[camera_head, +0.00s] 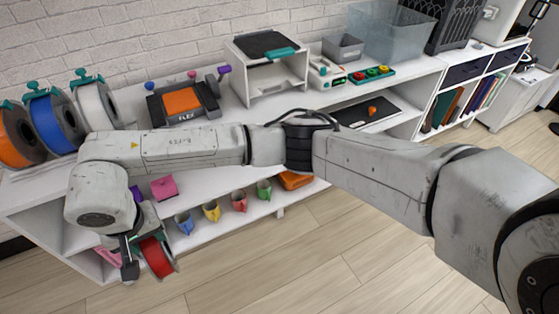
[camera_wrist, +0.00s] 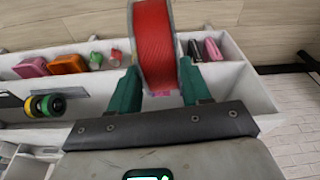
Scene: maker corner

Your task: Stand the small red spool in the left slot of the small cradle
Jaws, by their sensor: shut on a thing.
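The small red spool (camera_head: 156,257) is held at my gripper (camera_head: 130,262) in front of the left end of the shelf unit, over the floor side. In the wrist view the red spool (camera_wrist: 155,45) sits between the two green fingers of my gripper (camera_wrist: 157,78), which are shut on it. Its red winding and pale rims show; its lower part is hidden by my gripper. I cannot pick out the small cradle or its left slot with certainty in either view; my arm covers part of the white top.
Large orange (camera_head: 17,135), blue (camera_head: 47,122) and white (camera_head: 94,104) spools stand at the back left. Several cups, including a yellow one (camera_head: 211,211), and a pink box (camera_head: 164,187) are on the lower shelf. Wooden floor (camera_head: 290,265) in front is clear.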

